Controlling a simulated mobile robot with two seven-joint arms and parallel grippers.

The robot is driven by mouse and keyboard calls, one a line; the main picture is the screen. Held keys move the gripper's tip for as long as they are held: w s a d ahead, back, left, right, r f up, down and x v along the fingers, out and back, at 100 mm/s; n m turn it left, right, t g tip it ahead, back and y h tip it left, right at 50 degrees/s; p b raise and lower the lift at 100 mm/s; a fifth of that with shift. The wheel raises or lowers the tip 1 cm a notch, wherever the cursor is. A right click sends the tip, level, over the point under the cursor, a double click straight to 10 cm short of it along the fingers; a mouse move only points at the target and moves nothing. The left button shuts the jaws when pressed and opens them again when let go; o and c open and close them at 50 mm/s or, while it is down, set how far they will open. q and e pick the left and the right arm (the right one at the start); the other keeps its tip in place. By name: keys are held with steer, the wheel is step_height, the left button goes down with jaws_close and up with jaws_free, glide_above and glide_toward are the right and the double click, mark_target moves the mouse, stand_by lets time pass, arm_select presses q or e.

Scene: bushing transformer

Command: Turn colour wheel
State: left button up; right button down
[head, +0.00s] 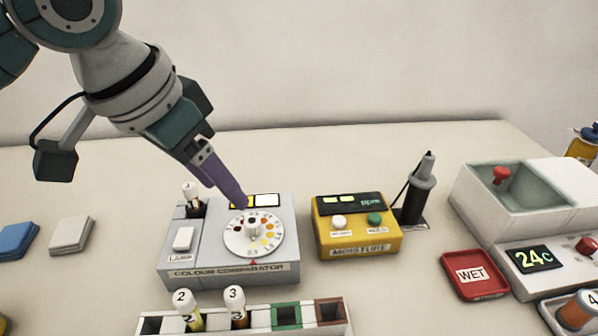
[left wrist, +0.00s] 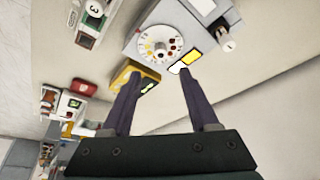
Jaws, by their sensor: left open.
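The grey colour comparator (head: 215,264) stands on the bench in the middle of the head view. Its white round colour wheel (head: 240,241), with coloured dots and a small knob in the middle, is on its top. The wheel also shows near the top of the left wrist view (left wrist: 160,45). My left gripper (head: 243,203) comes down from the upper left over the back edge of the wheel. In the left wrist view its purple fingers (left wrist: 155,78) are apart with nothing between them. I cannot tell whether a finger touches the comparator. My right gripper is not in view.
A yellow moisture meter (head: 355,249) stands right of the comparator, with a black probe (head: 417,195) beside it. A rack (head: 258,318) with vials 2 and 3 is in front. A red WET tray (head: 474,275) and a bath (head: 520,200) are at right.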

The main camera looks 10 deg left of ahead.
mark_target(251, 222)
arm_select(q)
steer(key=b+x, duration=0.1)
steer(key=x, duration=0.8)
steer(key=shift+w+f+b, duration=0.1)
steer(key=shift+f+b, duration=0.25)
steer(key=shift+f, duration=0.05)
steer(key=shift+c, duration=0.2)
jaws_close()
